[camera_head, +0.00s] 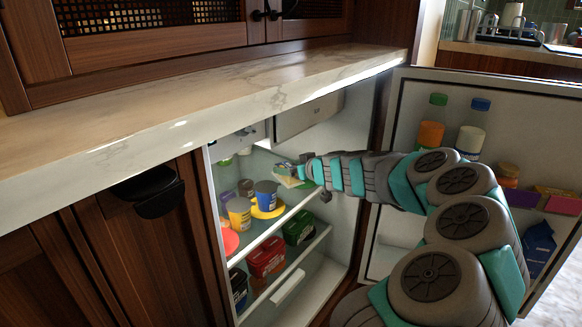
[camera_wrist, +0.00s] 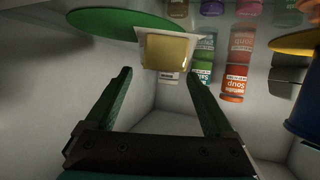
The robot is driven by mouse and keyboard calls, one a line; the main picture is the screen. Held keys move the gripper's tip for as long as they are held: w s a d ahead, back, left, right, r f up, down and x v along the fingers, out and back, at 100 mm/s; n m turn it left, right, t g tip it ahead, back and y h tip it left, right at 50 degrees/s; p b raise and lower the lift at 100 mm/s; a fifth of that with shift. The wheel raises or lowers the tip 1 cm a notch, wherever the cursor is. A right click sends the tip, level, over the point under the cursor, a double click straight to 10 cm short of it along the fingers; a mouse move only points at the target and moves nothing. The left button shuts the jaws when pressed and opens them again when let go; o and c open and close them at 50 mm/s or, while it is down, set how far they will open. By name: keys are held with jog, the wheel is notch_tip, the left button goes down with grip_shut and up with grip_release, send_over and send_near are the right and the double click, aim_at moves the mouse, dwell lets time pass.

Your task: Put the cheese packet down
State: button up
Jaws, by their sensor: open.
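The cheese packet (camera_wrist: 166,50), a pale yellow block in a clear wrapper, is just ahead of my gripper (camera_wrist: 160,76) in the wrist view. My gripper is open, with its two dark green fingers spread and nothing between them. The packet overlaps the edge of a flat green disc (camera_wrist: 115,20) in the picture; I cannot tell whether they touch. In the head view my gripper (camera_head: 302,171) reaches into the open fridge at the upper shelf, with the packet (camera_head: 290,181) small at its tip.
A yellow cup (camera_head: 239,214) and a blue cup (camera_head: 266,195) stand on the upper shelf, left of my gripper. The open fridge door holds bottles (camera_head: 431,128). A marble counter (camera_head: 200,108) overhangs the fridge.

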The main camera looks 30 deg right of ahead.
jog(key=v, duration=1.2)
